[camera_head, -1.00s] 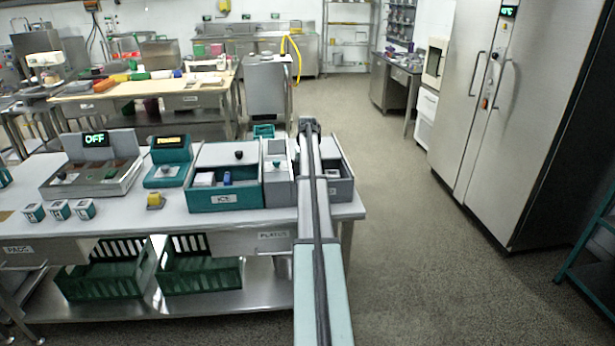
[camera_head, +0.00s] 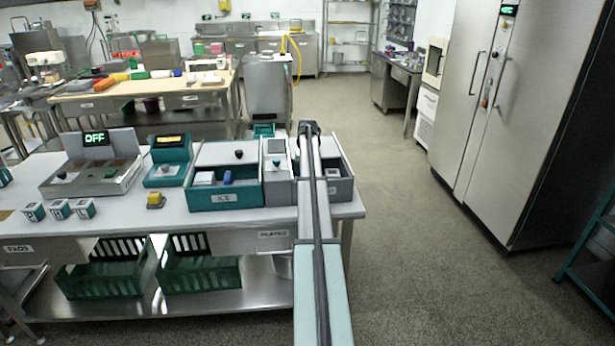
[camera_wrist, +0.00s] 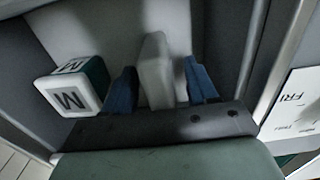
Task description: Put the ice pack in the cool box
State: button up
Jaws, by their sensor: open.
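My gripper (camera_wrist: 161,88) is open, with its two blue fingers pointing down into a grey bin. A pale grey upright slab (camera_wrist: 156,62), perhaps the ice pack, stands between the fingers. It sits nearer the left finger; I cannot tell whether they touch. In the head view my arm hides the fingers and part of the grey bin (camera_head: 342,188) at the right end of the bench. To its left is a teal box marked ICE (camera_head: 224,199), with a raised lid, a white item (camera_head: 205,178) and a blue item (camera_head: 228,178) inside. No box reads as cool box.
A white-and-green cube marked M (camera_wrist: 70,98) lies left of the fingers. A device with a FRI label (camera_wrist: 292,100) stands beside the bin.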

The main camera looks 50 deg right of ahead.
jog(key=shift+r, duration=0.1)
notch_tip(320, 180, up, 12)
dwell(0.5)
jog(key=shift+r, duration=0.1)
